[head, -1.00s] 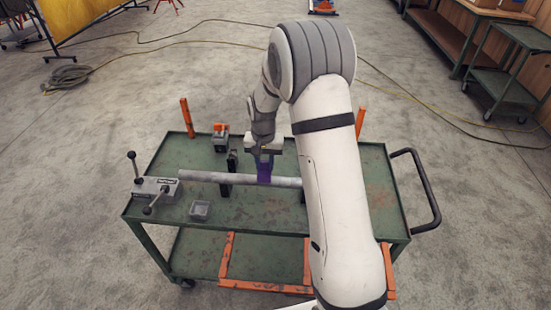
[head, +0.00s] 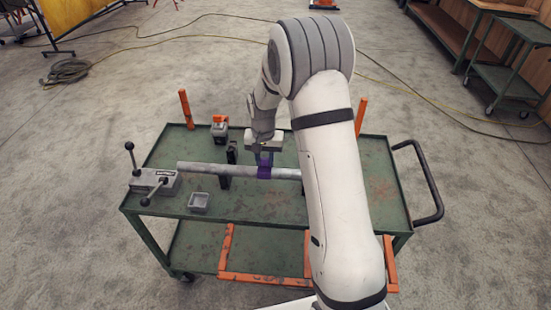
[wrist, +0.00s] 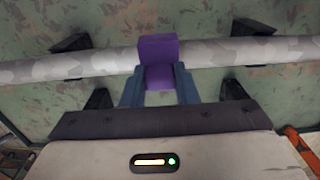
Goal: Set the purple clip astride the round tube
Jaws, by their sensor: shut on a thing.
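The round tube (head: 205,168) is a long grey bar lying across the green cart, held above its top; it also crosses the wrist view (wrist: 70,65). The purple clip (head: 264,173) is at the tube's right-hand part and covers a short stretch of it. In the wrist view the clip (wrist: 158,48) lies across the tube's width, with tube showing on both sides. I cannot tell how deep it sits. My gripper (head: 264,158) is shut on the clip, from above and behind the tube. Its blue fingers (wrist: 159,88) flank the clip in the wrist view.
Dark supports (head: 225,182) hold the tube above the green cart (head: 270,208). A grey lever fixture (head: 153,183) stands at the tube's left end. Orange posts (head: 186,108) rise at the back.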

